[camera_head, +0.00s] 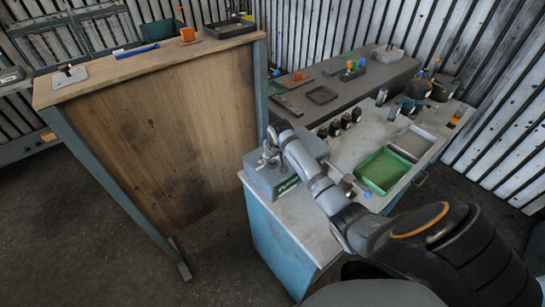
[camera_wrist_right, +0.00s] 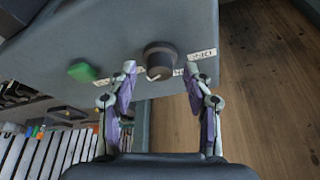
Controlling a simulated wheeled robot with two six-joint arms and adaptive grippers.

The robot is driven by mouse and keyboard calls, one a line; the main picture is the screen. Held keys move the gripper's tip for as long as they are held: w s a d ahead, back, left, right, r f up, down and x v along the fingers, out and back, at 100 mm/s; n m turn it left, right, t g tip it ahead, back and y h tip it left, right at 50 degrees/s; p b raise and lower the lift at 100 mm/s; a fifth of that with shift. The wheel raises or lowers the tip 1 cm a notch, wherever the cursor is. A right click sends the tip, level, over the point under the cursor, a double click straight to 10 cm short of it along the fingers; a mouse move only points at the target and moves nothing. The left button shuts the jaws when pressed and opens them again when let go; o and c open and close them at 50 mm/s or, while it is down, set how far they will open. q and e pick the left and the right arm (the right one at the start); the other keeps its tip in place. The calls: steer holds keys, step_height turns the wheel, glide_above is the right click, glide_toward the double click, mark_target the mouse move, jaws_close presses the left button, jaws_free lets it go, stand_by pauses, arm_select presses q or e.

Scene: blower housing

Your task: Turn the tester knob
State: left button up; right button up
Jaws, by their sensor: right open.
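The tester (camera_head: 262,181) is a grey box on the near left corner of the blue-sided workbench. Its face (camera_wrist_right: 110,40) fills the upper left of the right wrist view. The dark round tester knob (camera_wrist_right: 160,60) is there, with small white labels beside it and a green button (camera_wrist_right: 82,72) to its left. My right gripper (camera_head: 268,153) is at the tester, its arm crossing the bench. In the wrist view its open fingers (camera_wrist_right: 160,75) stand either side of the knob, with gaps visible. The knob is not clearly visible in the head view. My left gripper is not in view.
A green tray (camera_head: 382,171) and a grey tray (camera_head: 411,142) lie to the right on the bench. Several small dark parts (camera_head: 345,123) stand behind my arm. A tall wooden-panelled table (camera_head: 170,130) stands to the left, with a floor gap between.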

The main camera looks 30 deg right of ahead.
steer(key=shift+s, duration=0.2)
steer(key=shift+w+f, duration=0.15)
steer(key=shift+w, duration=0.15)
steer(key=c, duration=0.4)
jaws_close()
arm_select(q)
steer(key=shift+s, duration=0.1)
